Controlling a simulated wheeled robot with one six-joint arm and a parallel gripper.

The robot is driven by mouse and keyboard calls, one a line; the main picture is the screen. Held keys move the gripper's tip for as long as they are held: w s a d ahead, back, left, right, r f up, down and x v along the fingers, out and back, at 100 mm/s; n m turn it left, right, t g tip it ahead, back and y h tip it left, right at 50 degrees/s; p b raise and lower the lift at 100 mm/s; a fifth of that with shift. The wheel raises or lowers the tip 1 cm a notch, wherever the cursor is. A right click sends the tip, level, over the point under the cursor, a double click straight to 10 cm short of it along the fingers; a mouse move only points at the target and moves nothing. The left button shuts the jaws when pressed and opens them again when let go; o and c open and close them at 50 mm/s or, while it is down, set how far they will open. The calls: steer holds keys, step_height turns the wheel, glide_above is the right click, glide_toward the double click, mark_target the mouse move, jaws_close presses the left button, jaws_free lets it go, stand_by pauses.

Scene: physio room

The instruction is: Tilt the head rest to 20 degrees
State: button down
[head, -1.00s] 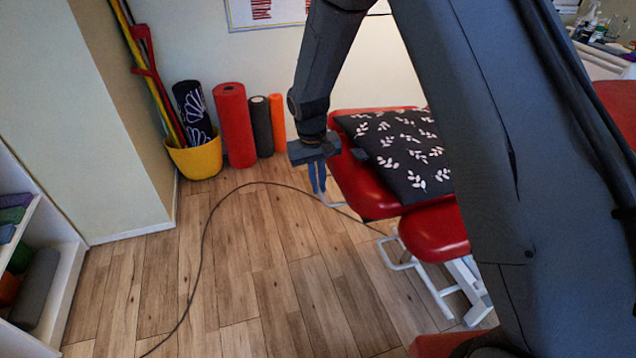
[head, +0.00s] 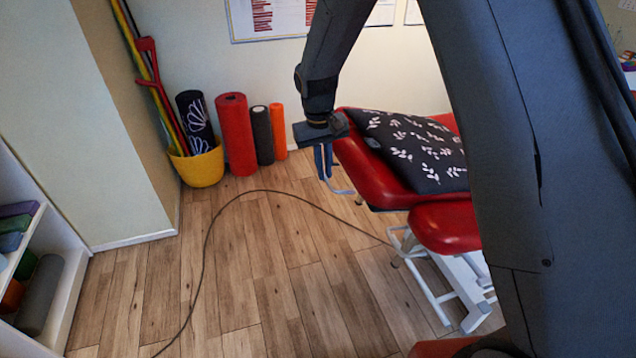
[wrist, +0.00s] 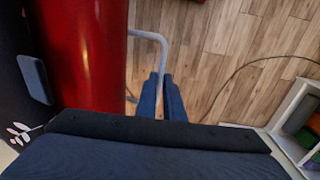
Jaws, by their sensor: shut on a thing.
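The head rest (head: 367,172) is the red padded end section of the treatment couch, tilted with its outer end raised. A black pillow with white leaf prints (head: 420,150) lies on it. My gripper (head: 324,172) is at its left end, fingers pointing down, shut on a thin grey bar (head: 341,191) beside the pad. In the wrist view the red pad (wrist: 88,50) fills the left, and the bar (wrist: 150,35) bends down between the two blue fingers of my gripper (wrist: 161,78). The exact tilt angle cannot be read.
Another red cushion (head: 445,228) sits on the couch's white frame (head: 440,285). A cable (head: 207,240) runs across the wooden floor. A yellow bucket (head: 200,168) and foam rolls (head: 236,135) stand by the wall. A shelf (head: 70,270) is at left. The middle floor is otherwise clear.

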steer(key=d+r, duration=0.2)
steer(key=r, duration=0.1)
steer(key=shift+w+r+p, duration=0.1)
steer(key=shift+w+p, duration=0.1)
steer(key=shift+p, duration=0.15)
steer(key=c, duration=2.2)
jaws_free()
steer(key=o, duration=0.3)
steer(key=shift+w+d, duration=0.1)
steer(key=shift+d, duration=0.15)
steer(key=shift+o, duration=0.2)
steer(key=shift+a, duration=0.25)
steer(key=shift+a, duration=0.15)
step_height(320, 180, up, 8)
steer(key=b, duration=0.2)
steer(key=shift+a, duration=0.3)
